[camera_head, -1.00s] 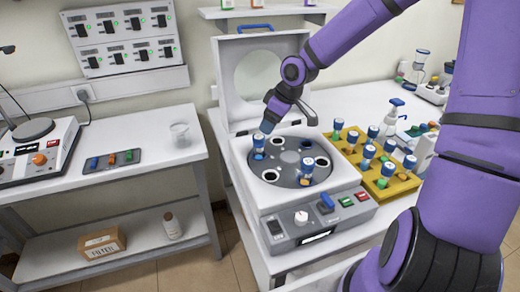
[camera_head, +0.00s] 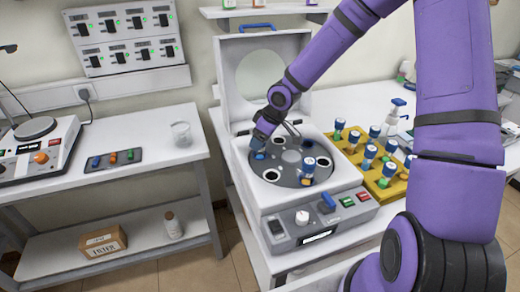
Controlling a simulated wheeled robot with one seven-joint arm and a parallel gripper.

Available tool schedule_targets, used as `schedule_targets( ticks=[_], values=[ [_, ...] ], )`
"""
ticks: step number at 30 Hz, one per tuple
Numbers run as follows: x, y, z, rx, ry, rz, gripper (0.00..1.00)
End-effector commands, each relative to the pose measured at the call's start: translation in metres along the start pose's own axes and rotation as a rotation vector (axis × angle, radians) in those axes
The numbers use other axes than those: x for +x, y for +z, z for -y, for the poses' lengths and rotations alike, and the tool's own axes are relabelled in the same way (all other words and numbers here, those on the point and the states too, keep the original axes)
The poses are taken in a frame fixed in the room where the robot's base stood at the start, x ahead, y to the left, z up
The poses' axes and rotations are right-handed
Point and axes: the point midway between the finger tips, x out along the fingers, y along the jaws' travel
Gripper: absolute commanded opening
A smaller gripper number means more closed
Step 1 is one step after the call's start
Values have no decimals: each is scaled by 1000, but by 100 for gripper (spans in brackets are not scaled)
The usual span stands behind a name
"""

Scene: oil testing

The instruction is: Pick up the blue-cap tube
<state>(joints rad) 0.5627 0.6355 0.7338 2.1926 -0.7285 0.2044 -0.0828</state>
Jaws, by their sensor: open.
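The centrifuge (camera_head: 282,181) stands open, its lid raised at the back and its dark rotor showing several holes. One tube (camera_head: 260,155) stands in the rotor's left hole; only a bit of blue shows below my gripper. A second blue-and-white topped tube (camera_head: 308,165) stands upright at the rotor's right. My gripper (camera_head: 262,142) is open and points down over the left tube, hiding its top. Whether the fingers touch it cannot be told.
A yellow rack (camera_head: 393,190) with several similar tubes stands right of the centrifuge, partly behind my arm. The raised lid (camera_head: 228,92) stands close behind my gripper. A left table holds a glass beaker (camera_head: 181,133) and small tray (camera_head: 112,160).

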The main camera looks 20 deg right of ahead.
Motion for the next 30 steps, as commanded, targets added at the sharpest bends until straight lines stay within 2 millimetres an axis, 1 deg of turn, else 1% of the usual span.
schedule_targets(
  ticks=[3, 6, 14, 15, 17, 18, 21, 30],
  values=[
    [10, 0, 0, -1, 0, 0, 73],
    [13, 0, 0, -1, 0, 0, 73],
    [14, 0, 0, 0, 1, 0, 73],
    [14, 0, 0, 0, 1, 0, 64],
    [14, 0, 0, 0, 1, 0, 50],
    [14, 0, 0, 0, 1, 0, 41],
    [14, 0, 0, 0, 1, 0, 19],
    [13, 0, 0, 0, 1, -1, 19]
  ],
)
